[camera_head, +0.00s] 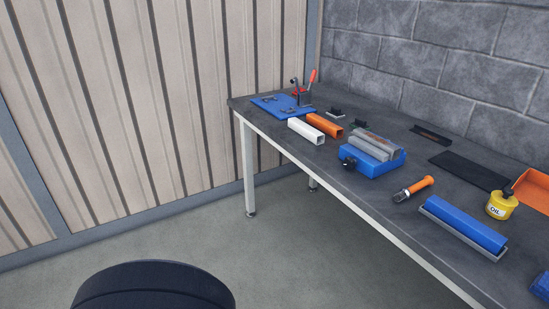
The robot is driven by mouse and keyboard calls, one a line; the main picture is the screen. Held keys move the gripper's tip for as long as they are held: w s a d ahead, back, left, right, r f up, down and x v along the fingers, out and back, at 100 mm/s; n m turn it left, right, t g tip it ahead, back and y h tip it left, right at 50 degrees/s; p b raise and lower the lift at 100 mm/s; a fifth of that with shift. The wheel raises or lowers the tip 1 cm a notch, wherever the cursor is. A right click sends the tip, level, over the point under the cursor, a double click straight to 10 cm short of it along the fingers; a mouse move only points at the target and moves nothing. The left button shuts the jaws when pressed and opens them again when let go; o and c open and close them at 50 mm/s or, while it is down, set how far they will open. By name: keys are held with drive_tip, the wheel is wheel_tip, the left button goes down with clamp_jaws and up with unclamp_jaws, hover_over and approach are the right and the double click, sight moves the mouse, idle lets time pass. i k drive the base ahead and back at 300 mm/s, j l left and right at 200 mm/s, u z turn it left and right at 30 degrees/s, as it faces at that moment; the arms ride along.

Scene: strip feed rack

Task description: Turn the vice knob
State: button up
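A blue vice (381,165) with grey jaws (372,145) sits on the dark workbench (335,185), near its front edge. Its black knob (348,163) is on the left side of the vice, facing the front edge of the bench. My gripper is not in view, so nothing shows of its fingers or of any contact with the knob.
Left of the vice lie white (306,131) and orange (325,125) square tubes and a blue mat (278,106). Right of it are an orange-handled tool (414,188), a long blue block (465,224) and a yellow oil can (501,206).

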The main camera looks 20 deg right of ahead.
sight(349, 163)
drive_tip(key=i+l+z, duration=0.1)
drive_tip(key=z, duration=1.55)
drive_tip(key=i+j+z, duration=0.2)
drive_tip(key=i, duration=0.15)
drive_tip(key=i+z, duration=0.15)
drive_tip(key=i, duration=0.2)
